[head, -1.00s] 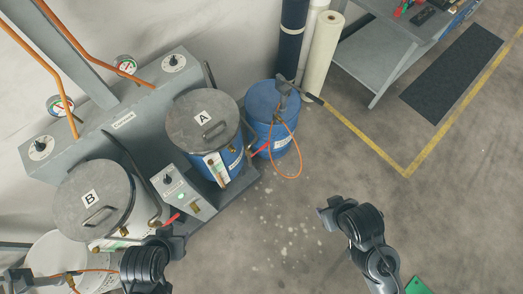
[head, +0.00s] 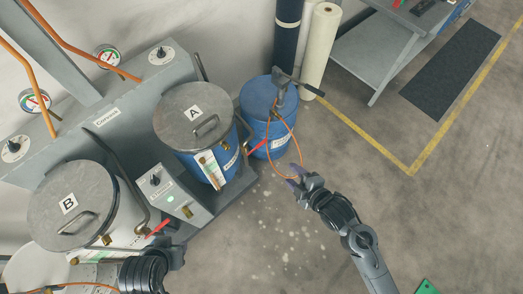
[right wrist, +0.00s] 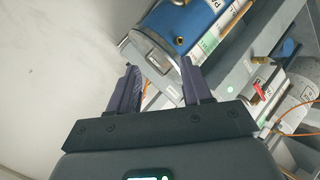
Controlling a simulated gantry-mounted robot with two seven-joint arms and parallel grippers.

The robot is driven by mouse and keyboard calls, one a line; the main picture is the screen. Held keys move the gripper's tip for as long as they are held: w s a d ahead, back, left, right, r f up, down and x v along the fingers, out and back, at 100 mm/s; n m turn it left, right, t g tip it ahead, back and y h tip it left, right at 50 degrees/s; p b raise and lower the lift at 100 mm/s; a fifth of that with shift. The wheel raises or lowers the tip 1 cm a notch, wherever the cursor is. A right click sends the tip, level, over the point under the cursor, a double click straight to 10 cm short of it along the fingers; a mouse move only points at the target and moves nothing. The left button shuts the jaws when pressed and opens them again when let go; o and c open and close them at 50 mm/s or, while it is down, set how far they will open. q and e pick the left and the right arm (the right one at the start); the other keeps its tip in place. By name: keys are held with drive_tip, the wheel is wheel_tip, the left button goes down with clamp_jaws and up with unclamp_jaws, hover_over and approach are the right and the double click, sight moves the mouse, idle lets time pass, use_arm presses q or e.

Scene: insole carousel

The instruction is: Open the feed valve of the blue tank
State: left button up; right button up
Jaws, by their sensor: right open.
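The blue tank A (head: 224,160) has a grey lid (head: 193,117) marked A. A red lever (head: 256,146) sticks out at its right side, by the blue drum. Its mounting is partly hidden. The blue tank also shows at the top of the right wrist view (right wrist: 172,22), with brass fittings. My right gripper (head: 299,178) is open and empty, right of and below that lever, apart from it. Its two fingers (right wrist: 158,72) stand apart in the right wrist view. My left gripper (head: 176,250) is low, near tank B's red lever (head: 159,226); its fingers are unclear.
A blue drum (head: 258,122) with a pump and hanging orange hose (head: 298,150) stands right of tank A. White tank B (head: 125,227) and a control box (head: 168,192) are at left. A grey bench (head: 370,55) stands at upper right.

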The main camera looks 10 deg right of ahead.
drive_tip(key=w+a+f+n+t+y+b, duration=0.15)
drive_tip(key=w+f+n+b, duration=0.35)
drive_tip(key=f+b, duration=0.75)
drive_tip(key=n+t+y+b, duration=0.3)
drive_tip(key=y+b, duration=0.1)
drive_tip(key=b, duration=2.8)
approach(262, 143)
drive_tip(key=f, duration=0.1)
drive_tip(key=shift+h, duration=0.25)
drive_tip(key=b+x, duration=0.4)
drive_tip(key=x, duration=0.6)
drive_tip(key=shift+w+a, duration=0.15)
drive_tip(key=shift+a, duration=0.05)
clamp_jaws()
